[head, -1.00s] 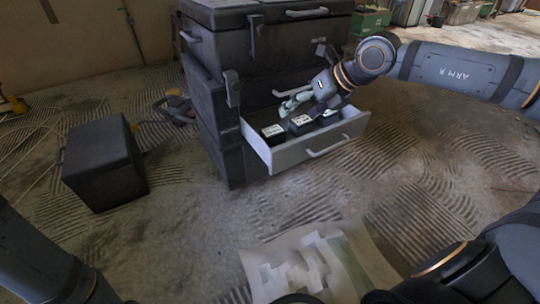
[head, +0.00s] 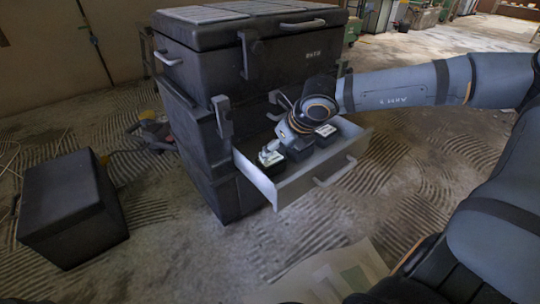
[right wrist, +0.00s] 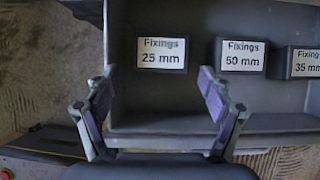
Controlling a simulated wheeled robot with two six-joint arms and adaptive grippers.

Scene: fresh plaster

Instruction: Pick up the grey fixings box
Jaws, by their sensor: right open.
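Several dark fixings boxes with white labels sit in the open grey drawer (head: 262,184) of the black tool chest. In the right wrist view the labels read 25 mm on the left box (right wrist: 162,65), 50 mm on the middle box (right wrist: 240,71) and 35 mm on the right box (right wrist: 303,73), which is cut off. All look dark grey to black, so I cannot tell a single grey one by colour. My right gripper (right wrist: 157,76) is open and empty, its fingers either side of the 25 mm box's line, apart from it. In the head view my wrist partly hides the boxes.
The black tool chest (head: 280,45) rises behind the drawer. A separate black case (head: 65,205) stands on the floor at left. A pale sheet (head: 345,270) lies on the ridged floor in front. Floor right of the drawer is clear.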

